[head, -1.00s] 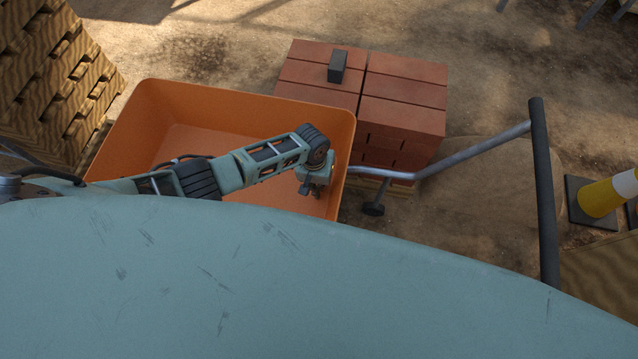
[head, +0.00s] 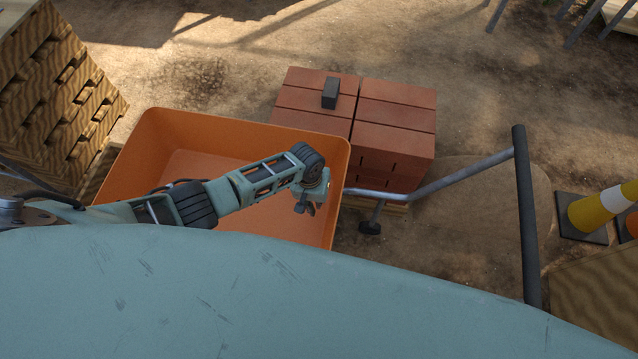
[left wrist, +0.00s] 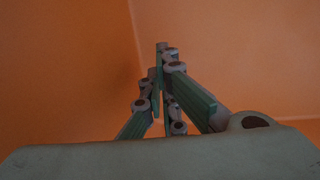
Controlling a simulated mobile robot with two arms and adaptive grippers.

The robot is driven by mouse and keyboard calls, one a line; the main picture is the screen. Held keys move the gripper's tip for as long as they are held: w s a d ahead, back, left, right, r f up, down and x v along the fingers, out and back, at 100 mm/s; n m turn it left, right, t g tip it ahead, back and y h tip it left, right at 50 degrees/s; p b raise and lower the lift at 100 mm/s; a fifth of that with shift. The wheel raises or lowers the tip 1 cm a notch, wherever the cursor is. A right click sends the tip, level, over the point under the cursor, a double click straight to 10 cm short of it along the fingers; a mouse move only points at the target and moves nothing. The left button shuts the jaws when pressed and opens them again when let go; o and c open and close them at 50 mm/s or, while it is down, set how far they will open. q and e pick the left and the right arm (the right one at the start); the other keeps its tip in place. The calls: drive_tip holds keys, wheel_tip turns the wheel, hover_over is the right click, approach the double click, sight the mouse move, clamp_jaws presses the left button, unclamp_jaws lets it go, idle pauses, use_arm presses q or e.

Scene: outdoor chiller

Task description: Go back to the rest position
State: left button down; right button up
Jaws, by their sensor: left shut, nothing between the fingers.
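My left arm comes in from the left in the head view and reaches across the orange wheelbarrow tub (head: 240,130). My left gripper (head: 305,207) hangs over the tub near its right wall, shut and empty. In the left wrist view the closed fingers of the left gripper (left wrist: 165,60) show against the orange tub wall (left wrist: 220,50). My right gripper is in neither view. My own pale blue body fills the bottom of the head view.
A stack of red bricks (head: 395,125) with a small dark block (head: 331,92) on top stands behind the wheelbarrow handle (head: 527,220). Wooden pallets (head: 55,95) stand at the left. Bare ground lies behind.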

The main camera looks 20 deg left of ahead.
use_arm(q)
wheel_tip(320, 180, up, 9)
drive_tip(key=p, duration=0.1)
drive_tip(key=shift+w, duration=0.15)
